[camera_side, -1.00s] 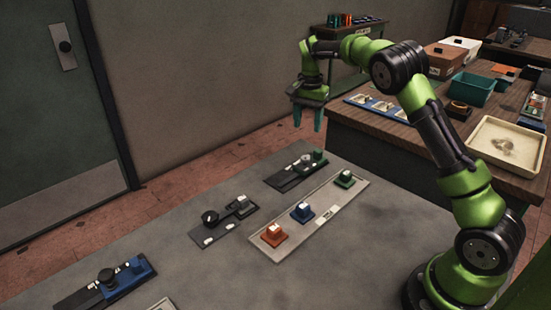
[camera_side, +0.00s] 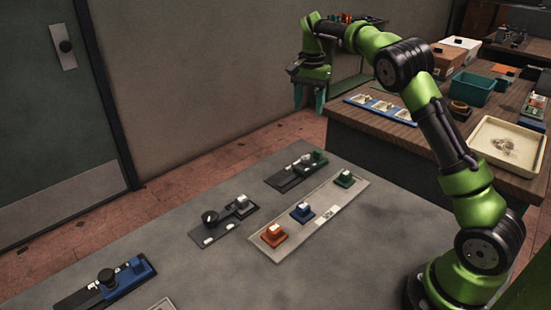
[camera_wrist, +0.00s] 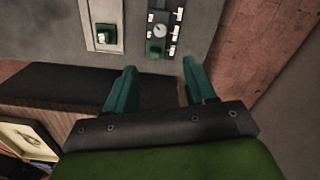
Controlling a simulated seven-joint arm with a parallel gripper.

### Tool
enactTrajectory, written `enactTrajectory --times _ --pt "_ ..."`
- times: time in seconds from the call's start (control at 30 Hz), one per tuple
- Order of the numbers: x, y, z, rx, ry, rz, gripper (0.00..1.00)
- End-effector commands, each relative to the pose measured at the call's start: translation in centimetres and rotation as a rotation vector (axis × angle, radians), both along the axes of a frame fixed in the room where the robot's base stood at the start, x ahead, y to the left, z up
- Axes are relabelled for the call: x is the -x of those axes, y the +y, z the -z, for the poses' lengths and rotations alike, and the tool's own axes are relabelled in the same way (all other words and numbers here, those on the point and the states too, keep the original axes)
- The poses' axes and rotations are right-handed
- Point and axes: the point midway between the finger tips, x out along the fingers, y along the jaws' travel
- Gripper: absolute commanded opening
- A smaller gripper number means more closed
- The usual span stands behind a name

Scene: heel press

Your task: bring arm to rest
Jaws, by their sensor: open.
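My gripper (camera_side: 309,97) is raised in the air past the far edge of the grey work table (camera_side: 380,230) in the side view. Its two teal fingers are apart with nothing between them, and they also show spread in the wrist view (camera_wrist: 158,85). Below and nearer the camera, a light tray (camera_side: 317,222) on the table holds an orange block (camera_side: 274,235), a blue block (camera_side: 303,212) and a green block (camera_side: 344,179). The gripper touches none of these.
Dark fixtures with a green (camera_side: 297,171), a grey (camera_side: 224,220) and a blue (camera_side: 107,282) part lie on the table. A wooden bench (camera_side: 400,131) at the back right carries a teal bin (camera_side: 473,89) and a cream tray (camera_side: 507,142). A wall stands behind the gripper.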

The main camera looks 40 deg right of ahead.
Motion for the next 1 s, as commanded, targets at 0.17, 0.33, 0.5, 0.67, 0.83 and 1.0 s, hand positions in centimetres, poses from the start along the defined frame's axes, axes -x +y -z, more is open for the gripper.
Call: enactTrajectory --times 0.17,0.33,0.5,0.67,0.83,1.0 --pt "-0.1 -0.6 0.9 0.022 -0.008 -0.049 0.55" --pt "2.0 0.1 1.9 0.004 -0.037 -0.164 0.55" --pt "5.9 3.6 -0.2 -0.023 -0.149 -0.321 0.55" --pt "10.5 8.0 -2.1 -0.031 -0.268 -0.473 0.55" --pt "16.0 12.5 -3.1 -0.01 -0.391 -0.625 0.55" --pt "21.7 16.0 -3.1 0.037 -0.503 -0.757 0.55"
